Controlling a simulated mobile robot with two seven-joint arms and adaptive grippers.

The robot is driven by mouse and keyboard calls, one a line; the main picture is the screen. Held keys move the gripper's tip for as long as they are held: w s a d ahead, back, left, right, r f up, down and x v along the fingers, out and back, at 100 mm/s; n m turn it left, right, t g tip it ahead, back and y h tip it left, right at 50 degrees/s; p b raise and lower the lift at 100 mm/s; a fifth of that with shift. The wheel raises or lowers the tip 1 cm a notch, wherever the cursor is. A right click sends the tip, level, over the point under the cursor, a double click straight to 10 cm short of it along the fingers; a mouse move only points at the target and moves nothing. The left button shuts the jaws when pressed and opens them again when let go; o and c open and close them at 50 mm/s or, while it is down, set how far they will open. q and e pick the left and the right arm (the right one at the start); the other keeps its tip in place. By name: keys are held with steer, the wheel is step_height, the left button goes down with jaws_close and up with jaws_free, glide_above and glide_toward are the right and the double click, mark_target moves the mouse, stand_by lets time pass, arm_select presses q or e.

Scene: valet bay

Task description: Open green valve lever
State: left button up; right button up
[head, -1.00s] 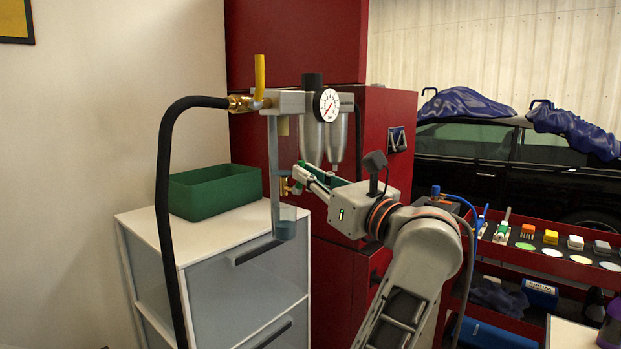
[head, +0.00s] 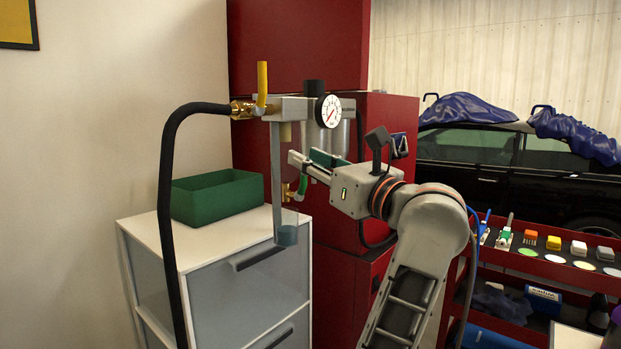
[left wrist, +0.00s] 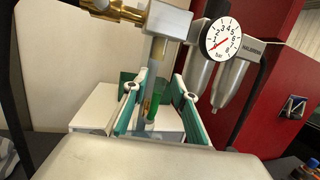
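I cannot tell whether a finger touches the lever. My right gripper is in neither view.
A yellow lever (head: 262,84) stands upright beside the pressure gauge (head: 331,111). A black hose (head: 165,200) hangs at the left. A green bin (head: 218,200) sits on the white cabinet (head: 150,237). The red cabinet (head: 388,108) stands behind my arm.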

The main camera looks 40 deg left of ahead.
arm_select(q)
step_height(320, 180, up, 6)
steer(key=shift+f, duration=0.1)
stand_by(0.6)
